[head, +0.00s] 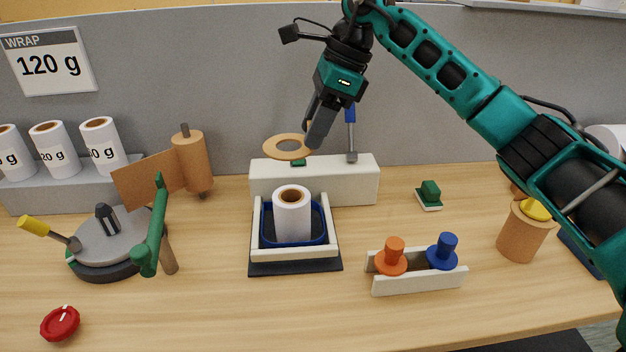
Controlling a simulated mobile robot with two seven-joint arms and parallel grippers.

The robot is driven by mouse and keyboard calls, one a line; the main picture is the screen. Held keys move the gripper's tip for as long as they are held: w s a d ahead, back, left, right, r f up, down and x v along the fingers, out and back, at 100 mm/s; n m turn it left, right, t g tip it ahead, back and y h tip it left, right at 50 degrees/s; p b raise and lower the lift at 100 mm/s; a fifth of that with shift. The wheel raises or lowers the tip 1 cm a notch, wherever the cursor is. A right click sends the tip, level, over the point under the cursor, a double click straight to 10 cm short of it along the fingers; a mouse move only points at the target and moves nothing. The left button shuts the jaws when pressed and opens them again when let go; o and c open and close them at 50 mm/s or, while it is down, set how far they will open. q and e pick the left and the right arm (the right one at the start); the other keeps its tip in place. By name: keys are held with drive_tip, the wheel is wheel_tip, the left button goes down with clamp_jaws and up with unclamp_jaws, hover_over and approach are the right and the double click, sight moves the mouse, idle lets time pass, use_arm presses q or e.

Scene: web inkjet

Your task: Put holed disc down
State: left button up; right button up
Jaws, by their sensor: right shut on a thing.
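The holed disc (271,147) is a flat tan ring with a wide round hole. My right gripper (312,140) comes in from the upper right and is shut on the ring's right edge. It holds the disc roughly level above the white block (315,186) at the back of the bench. A small green piece (298,162) shows on top of the block just below the disc. How far the disc is above the block is hard to tell. My left gripper is not in view.
A white paper roll (291,218) stands in a blue-lined tray (258,246) in front of the block. A blue-handled tool (350,130) stands at the block's right. A rack (420,282) holds orange and blue knobs.

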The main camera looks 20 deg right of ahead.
wheel_tip(320, 180, down, 10)
drive_tip(key=shift+f, duration=0.25)
drive_tip(key=o, duration=1.2)
drive_tip(key=v, duration=1.2)
